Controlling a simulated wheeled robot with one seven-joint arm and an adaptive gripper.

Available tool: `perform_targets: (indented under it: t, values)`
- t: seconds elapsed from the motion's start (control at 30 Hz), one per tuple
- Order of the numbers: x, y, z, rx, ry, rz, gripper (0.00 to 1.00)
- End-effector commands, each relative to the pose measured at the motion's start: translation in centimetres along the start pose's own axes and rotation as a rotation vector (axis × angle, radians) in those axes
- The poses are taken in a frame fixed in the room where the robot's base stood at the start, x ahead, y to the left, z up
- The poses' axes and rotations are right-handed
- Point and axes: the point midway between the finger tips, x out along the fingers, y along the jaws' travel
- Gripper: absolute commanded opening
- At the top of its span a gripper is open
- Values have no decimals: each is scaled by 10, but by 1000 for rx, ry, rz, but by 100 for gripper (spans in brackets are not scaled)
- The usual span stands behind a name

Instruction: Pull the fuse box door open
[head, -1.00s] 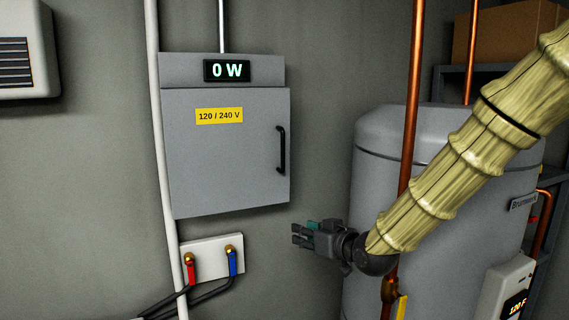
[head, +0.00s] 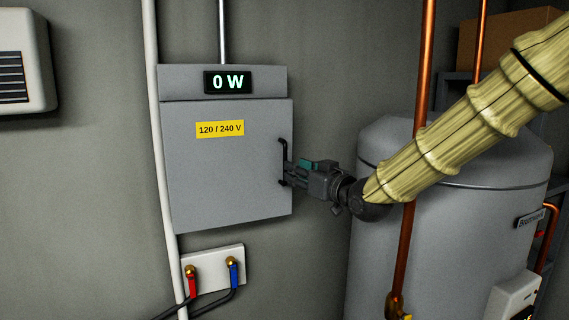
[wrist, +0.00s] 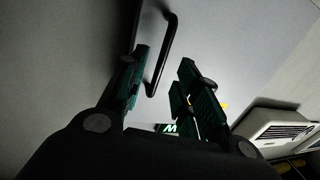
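The grey fuse box (head: 222,82) hangs on the wall with its door (head: 215,175) closed. The door carries a yellow "120 / 240 V" label (head: 220,129) and a black upright handle (head: 282,147) near its right edge. My gripper (head: 289,174) is at the handle's lower half, coming from the right. In the wrist view, my gripper (wrist: 162,68) has its fingers apart, with the handle (wrist: 166,45) between them and nearer the left finger. I cannot tell whether that finger touches it.
A grey water tank (head: 450,230) and copper pipes (head: 420,90) stand to the right, behind my arm. A white pipe (head: 160,150) runs up the box's left side. Red and blue valves (head: 234,272) sit on a plate below.

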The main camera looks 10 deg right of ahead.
Motion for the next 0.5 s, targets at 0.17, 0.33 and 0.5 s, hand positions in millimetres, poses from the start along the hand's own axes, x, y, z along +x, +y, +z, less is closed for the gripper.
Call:
perform_targets:
  t: [0.17, 0.33, 0.5]
  values:
    - [24, -1, -2, -1, -1, -2, 32]
    - [44, -3, -2, 0, 0, -4, 32]
    - [57, -3, -1, 0, 0, -3, 32]
